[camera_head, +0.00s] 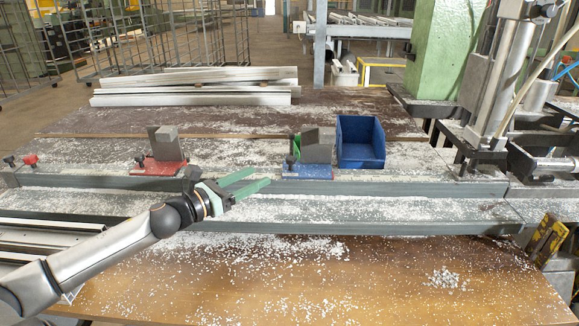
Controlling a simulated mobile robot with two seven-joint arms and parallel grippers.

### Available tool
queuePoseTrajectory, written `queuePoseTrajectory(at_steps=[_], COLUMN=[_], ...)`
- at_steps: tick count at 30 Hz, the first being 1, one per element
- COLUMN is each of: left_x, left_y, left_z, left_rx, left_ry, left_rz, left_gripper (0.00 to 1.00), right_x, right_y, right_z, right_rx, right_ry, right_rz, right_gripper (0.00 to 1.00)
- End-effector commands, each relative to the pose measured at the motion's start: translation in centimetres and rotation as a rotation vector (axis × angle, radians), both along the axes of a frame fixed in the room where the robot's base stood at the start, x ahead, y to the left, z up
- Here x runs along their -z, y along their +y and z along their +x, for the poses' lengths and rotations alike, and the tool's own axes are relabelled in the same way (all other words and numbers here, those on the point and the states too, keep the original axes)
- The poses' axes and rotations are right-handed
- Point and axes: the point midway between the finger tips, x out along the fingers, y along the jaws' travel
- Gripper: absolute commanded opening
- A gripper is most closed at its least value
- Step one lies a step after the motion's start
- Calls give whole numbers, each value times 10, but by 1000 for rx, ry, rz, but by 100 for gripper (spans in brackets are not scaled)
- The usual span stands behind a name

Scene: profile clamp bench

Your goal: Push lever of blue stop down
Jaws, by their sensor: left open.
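The blue stop (308,172) sits on the bench rail near the middle, with a grey metal block (317,150) on its blue base. Its lever (291,160) is a small dark upright handle with a knob at the stop's left side; its exact tilt is too small to tell. My left gripper (259,179) comes in from the left. Its two green fingers are spread, empty, and point right toward the blue stop. The fingertips appear a short way left of the lever in the picture, apart from it. My right gripper is out of view.
A red stop (165,167) with its own lever stands left on the same rail. Metal profiles (195,87) lie at the back. A clamp machine (492,100) stands at right. White chips litter the bench.

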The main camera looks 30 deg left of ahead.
Motion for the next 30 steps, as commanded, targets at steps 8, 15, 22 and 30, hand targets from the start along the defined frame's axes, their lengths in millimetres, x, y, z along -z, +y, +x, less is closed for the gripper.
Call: queuePoseTrajectory(at_steps=[8,15,22,30], left_x=[-2,-2,-3,-3], left_y=[-3,-7,-12,-18], left_z=[14,33,52,76], left_rx=[0,-3,-2,-2], left_ry=[-4,-2,-1,-1], left_rz=[-1,-4,-2,-3], left_gripper=[60,60,60,60], right_x=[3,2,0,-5], right_y=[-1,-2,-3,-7], right_z=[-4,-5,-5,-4], right_rx=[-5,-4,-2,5], right_ry=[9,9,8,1], right_rz=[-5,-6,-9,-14], right_gripper=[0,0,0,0])
